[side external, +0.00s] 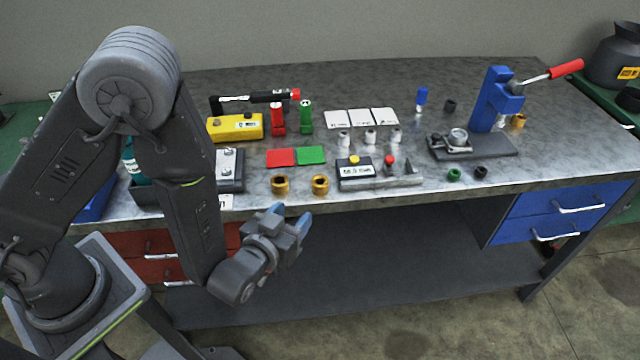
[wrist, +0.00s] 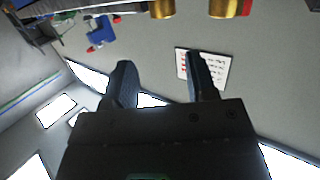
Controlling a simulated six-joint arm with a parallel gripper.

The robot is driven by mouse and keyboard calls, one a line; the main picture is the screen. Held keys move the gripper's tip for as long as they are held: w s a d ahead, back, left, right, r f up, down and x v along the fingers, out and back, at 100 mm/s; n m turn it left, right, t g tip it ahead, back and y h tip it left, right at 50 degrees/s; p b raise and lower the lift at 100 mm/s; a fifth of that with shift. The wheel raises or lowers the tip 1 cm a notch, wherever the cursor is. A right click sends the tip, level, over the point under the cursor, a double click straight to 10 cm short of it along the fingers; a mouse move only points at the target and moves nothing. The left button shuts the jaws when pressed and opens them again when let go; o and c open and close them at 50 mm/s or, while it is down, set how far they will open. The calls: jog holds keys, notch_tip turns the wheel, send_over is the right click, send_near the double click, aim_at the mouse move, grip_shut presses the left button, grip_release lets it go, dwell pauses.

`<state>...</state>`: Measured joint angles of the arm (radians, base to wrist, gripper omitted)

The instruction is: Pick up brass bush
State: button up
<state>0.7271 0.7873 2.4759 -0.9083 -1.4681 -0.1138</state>
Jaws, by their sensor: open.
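Two brass bushes stand side by side near the front edge of the bench, a left one (side external: 280,184) and a right one (side external: 320,184). A third brass-coloured piece (side external: 519,121) is by the blue press. Two brass pieces also show at the top edge of the wrist view, one at left (wrist: 162,8) and one at right (wrist: 225,8), both cut off by the frame. My gripper (side external: 289,216) is in front of the bench edge, just nearer the camera than the two bushes, apart from them. In the wrist view my gripper (wrist: 160,72) has its fingers spread with nothing between them.
The grey bench top (side external: 400,203) holds red and green pads (side external: 295,156), a small labelled block (side external: 355,172) close to the right bush, a yellow box (side external: 235,127) and a blue press (side external: 495,100) with a red handle. Blue drawers (side external: 560,212) are under the right end.

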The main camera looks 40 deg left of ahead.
send_near(322, 178)
jog(key=x, duration=0.3)
jog(key=shift+w+d+f, duration=0.1)
jog(key=shift+w+d, duration=0.05)
jog(key=shift+w, duration=0.2)
jog(key=shift+x, duration=2.6)
jog(key=shift+f, duration=0.1)
jog(key=shift+c, duration=0.4)
jog(key=c, duration=0.7)
jog(key=shift+c, duration=0.2)
